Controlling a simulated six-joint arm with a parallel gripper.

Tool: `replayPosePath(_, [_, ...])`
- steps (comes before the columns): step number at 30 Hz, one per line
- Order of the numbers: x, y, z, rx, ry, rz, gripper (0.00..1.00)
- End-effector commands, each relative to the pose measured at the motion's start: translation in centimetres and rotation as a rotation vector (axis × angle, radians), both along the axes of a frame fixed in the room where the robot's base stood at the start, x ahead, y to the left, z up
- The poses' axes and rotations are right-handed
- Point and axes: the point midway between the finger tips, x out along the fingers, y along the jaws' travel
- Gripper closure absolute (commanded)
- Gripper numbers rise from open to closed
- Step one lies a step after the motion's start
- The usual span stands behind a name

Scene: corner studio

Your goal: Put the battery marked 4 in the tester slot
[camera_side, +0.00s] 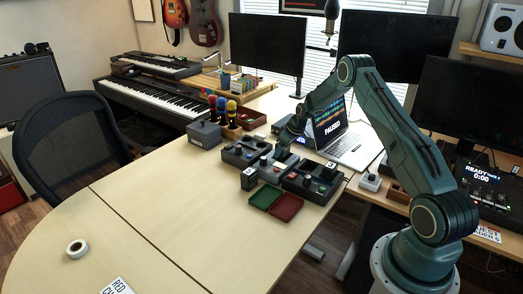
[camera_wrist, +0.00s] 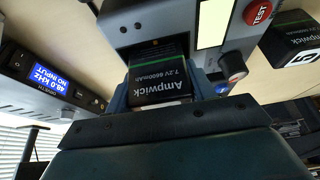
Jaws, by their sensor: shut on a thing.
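In the wrist view my gripper (camera_wrist: 162,80) is shut on a dark battery (camera_wrist: 165,92) labelled Ampwick 7.2V. Its number mark does not show. The battery's far end is at the opening of the grey tester (camera_wrist: 140,20), apparently partly inside; how deep I cannot tell. The tester has a red TEST button (camera_wrist: 258,11) and a knob. Another Ampwick battery (camera_wrist: 292,42) stands to the right, its mark hard to read. In the side view my gripper (camera_side: 287,136) is low over the dark units on the table, and the held battery is not clear.
Marked batteries (camera_side: 249,179) and (camera_side: 332,168) stand near the units. A green tray (camera_side: 265,197) and a red tray (camera_side: 286,207) lie in front. An open laptop (camera_side: 352,148) stands behind. An audio device (camera_wrist: 45,75) is close on the left. The front table is mostly clear.

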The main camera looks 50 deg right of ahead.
Motion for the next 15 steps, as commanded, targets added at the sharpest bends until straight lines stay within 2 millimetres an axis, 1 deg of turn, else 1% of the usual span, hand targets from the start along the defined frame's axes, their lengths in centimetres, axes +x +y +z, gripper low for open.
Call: replayPosePath(15, [0.06, -0.05, -0.65, -0.001, -0.002, 0.001, 0.77])
